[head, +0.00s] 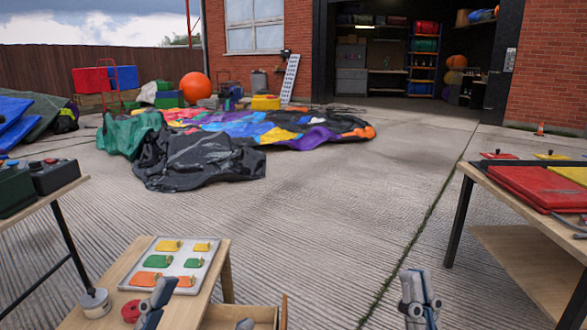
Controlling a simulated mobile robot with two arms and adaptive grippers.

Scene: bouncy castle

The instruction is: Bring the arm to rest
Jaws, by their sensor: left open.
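My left gripper (160,290) is open at the bottom of the head view. It shows in front of the near edge of a pale tray (213,246) on a small wooden table (92,318). No object shows between its fingers. My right gripper (419,288) is at the bottom, right of the middle, over the bare concrete. It points away from me and nothing shows in it. Its fingers look close together, but I cannot tell whether they are shut. Most of both arms is out of the picture.
The tray carries yellow, green and orange pieces. A white round tin (95,303) and a red round item (131,311) stand beside it. A wooden table (490,190) with red cases (545,188) is at right. A deflated castle (205,160) lies ahead. Concrete between is clear.

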